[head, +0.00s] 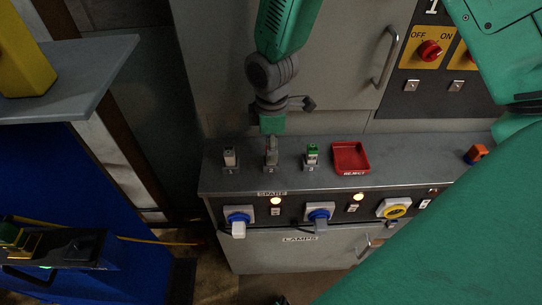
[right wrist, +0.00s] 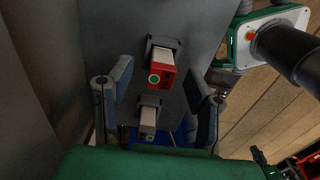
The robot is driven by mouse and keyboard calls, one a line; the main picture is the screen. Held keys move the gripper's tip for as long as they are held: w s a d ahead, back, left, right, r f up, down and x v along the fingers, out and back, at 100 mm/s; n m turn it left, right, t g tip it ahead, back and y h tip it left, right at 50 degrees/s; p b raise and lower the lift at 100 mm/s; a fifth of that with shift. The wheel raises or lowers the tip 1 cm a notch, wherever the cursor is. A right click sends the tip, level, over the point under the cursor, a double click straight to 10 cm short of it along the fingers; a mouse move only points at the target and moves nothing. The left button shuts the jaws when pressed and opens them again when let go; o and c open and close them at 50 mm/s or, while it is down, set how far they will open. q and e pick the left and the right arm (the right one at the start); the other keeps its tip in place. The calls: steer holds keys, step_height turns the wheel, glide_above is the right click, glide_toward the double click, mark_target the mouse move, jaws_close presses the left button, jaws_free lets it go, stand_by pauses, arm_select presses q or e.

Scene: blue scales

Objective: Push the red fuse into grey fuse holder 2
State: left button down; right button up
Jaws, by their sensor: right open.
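The grey fuse holder 2 (head: 271,168) stands on the grey ledge between holders 1 and 3, largely covered by my right gripper (head: 271,148), which reaches down over it. In the right wrist view the red fuse (right wrist: 167,76) shows its red end with a green ring, between the two spread fingers of the right gripper (right wrist: 160,92). Gaps show on both sides, so the fingers are apart from it. A pale body and dark bracket show behind the red end. How deep the fuse sits cannot be told.
Holder 1 (head: 230,157) and holder 3 (head: 312,155), with a green top, flank holder 2. A red reject tray (head: 350,158) lies to the right. Blue-white sockets (head: 239,216) and lit lamps are on the front face below. A cabinet handle (head: 384,58) stands out behind.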

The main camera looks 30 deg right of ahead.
steer(key=shift+w+f, duration=0.1)
steer(key=shift+f, duration=0.75)
steer(key=shift+a, duration=0.1)
steer(key=shift+r, duration=0.1)
steer(key=shift+c, duration=1.2)
jaws_close()
